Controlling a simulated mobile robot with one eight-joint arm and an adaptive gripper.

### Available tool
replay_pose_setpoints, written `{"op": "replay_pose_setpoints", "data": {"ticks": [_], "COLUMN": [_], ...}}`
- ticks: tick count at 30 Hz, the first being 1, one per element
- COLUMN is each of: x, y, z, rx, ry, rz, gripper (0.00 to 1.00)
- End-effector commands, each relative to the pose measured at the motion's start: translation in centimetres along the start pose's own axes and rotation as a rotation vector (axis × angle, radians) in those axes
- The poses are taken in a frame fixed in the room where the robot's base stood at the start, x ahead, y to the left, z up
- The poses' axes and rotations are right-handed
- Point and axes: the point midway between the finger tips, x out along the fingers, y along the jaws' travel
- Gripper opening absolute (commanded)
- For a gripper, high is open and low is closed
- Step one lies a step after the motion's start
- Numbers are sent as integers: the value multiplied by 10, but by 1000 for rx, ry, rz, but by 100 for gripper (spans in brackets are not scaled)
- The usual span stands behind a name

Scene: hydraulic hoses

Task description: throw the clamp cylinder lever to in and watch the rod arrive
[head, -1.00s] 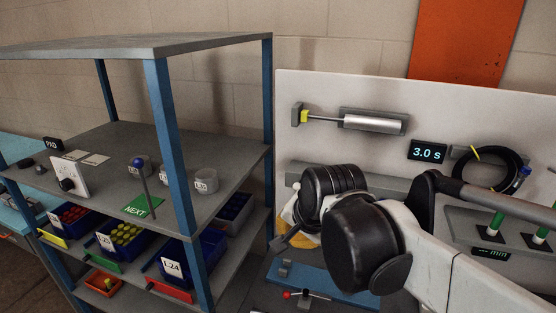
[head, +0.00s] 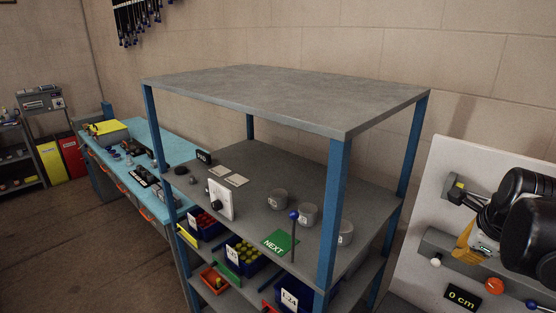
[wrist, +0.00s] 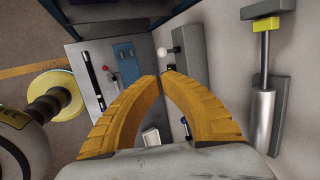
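My gripper's yellow fingers (wrist: 163,76) curve together in the wrist view, their tips almost touching with nothing seen between them. A white-knobbed lever (wrist: 163,52) on a grey block stands just beyond the tips; I cannot tell whether they touch it. In the head view the white knob (head: 436,262) is on the panel, and my arm hides most of the cylinder.
A grey shelf with blue posts (head: 336,210) fills the middle of the head view, holding bins and a green NEXT card (head: 280,242). A display (head: 462,298) reads 0 cm. A blue-topped bench (head: 118,160) stands left. Open floor lies at lower left.

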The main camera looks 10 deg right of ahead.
Motion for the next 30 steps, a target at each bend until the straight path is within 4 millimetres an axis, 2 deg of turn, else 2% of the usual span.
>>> {"op": "replay_pose_setpoints", "data": {"ticks": [5,15,21,25,30], "x": [18,90,123,134,139], "y": [0,0,0,0,0], "z": [0,0,0,0,0], "rx": [-2,-1,-2,-2,-2], "ry": [0,0,-1,-1,0], "rz": [0,0,0,0,0], "gripper": [0,0,0,0,0]}}
